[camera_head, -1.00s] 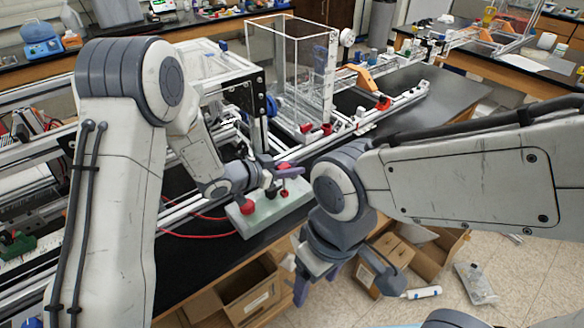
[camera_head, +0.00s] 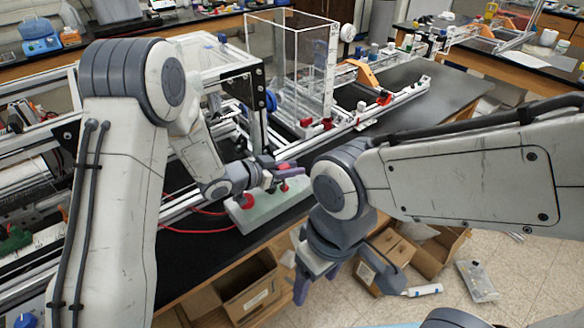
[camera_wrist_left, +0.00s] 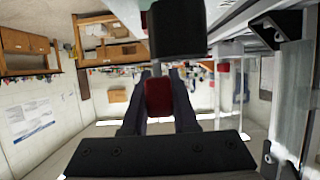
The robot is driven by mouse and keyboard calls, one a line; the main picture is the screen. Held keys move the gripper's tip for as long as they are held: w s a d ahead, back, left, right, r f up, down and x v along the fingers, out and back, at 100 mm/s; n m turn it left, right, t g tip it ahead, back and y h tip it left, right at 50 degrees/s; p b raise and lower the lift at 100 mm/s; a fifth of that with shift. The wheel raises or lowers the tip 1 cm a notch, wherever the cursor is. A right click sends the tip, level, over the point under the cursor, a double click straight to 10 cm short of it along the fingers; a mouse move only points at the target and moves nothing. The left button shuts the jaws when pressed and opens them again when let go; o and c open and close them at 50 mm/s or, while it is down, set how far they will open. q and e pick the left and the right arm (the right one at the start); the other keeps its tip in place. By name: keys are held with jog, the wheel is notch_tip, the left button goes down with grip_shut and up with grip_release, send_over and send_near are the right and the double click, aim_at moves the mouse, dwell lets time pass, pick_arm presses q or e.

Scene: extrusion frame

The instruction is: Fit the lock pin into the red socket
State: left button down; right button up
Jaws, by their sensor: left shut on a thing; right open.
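My left gripper (camera_head: 290,172) is shut on a small red piece, apparently the lock pin (camera_wrist_left: 158,95). In the left wrist view the dark red piece sits between the two dark fingers. In the head view the gripper is above a pale green block (camera_head: 262,217) at the bench edge. A red round part (camera_head: 248,201) is on the block's left side, and another small red part (camera_head: 284,187) shows just under the gripper. I cannot tell which is the socket, nor whether the pin touches it. My right gripper (camera_head: 316,283) is open and empty, lower, past the bench's front edge.
A clear box (camera_head: 290,75) and a metal extrusion frame stand behind the block. Red cables (camera_head: 195,229) run on the black bench left of it. Open cardboard boxes (camera_head: 247,284) lie below. Bare black bench lies to the back right.

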pick_arm(q)
jog(key=c, duration=0.6)
grip_release()
jog(key=shift+a, duration=0.1)
jog(key=b+v, duration=0.1)
jog(key=v, duration=0.9)
jog(key=shift+s, duration=0.15)
